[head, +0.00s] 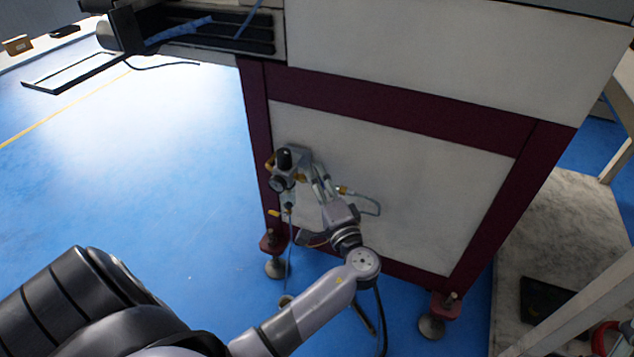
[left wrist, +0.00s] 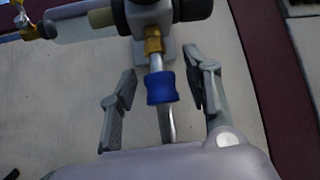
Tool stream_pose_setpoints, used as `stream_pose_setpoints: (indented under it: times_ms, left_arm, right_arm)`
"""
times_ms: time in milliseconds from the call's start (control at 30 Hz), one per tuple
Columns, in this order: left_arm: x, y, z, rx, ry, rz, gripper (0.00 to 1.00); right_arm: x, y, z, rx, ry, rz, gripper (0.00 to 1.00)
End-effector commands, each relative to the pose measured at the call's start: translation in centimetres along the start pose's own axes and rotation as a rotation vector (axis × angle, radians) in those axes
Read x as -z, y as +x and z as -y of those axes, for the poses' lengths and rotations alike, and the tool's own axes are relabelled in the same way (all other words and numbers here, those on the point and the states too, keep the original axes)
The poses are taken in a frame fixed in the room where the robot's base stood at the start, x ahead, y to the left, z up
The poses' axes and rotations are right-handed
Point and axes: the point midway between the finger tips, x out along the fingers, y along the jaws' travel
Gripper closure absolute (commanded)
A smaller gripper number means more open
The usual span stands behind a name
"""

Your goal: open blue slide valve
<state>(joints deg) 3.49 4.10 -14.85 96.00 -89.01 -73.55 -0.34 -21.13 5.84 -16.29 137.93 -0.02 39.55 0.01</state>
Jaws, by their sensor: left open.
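The blue slide valve (left wrist: 162,88) is a short blue sleeve on a thin metal tube below a brass fitting (left wrist: 153,42) in the left wrist view. My left gripper (left wrist: 163,80) is open, with one finger on each side of the blue sleeve and a visible gap to both. In the head view my left gripper (head: 321,178) is beside the air unit with its gauge (head: 277,184) on the machine's side panel. I cannot make out the blue sleeve there. My right gripper is in neither view.
The white panel (head: 420,185) in a dark red frame (head: 400,105) stands close behind my gripper. A thin hose (head: 372,200) loops right of my wrist. Machine feet (head: 432,325) stand on the blue floor, which is clear at left (head: 130,180).

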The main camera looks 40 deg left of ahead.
Motion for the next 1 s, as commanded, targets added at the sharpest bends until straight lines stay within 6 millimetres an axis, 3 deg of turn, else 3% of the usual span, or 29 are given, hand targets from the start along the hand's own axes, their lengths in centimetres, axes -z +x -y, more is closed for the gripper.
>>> stream_pose_setpoints:
  times_ms: [167, 600, 800, 1000]
  left_arm:
    - [0.1, -1.2, -0.1, -0.002, 0.0, -0.002, 0.55]
    - [0.0, -9.9, -0.1, -0.003, 0.0, -0.001, 0.55]
    - [0.0, -11.8, -0.1, -0.001, 0.001, 0.0, 0.55]
    - [0.0, -12.0, 0.0, 0.0, 0.001, 0.001, 0.55]
  right_arm:
    - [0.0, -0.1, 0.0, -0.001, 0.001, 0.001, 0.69]
    - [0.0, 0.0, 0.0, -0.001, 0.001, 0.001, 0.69]
    - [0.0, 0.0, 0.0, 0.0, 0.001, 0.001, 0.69]
    - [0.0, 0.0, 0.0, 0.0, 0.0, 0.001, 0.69]
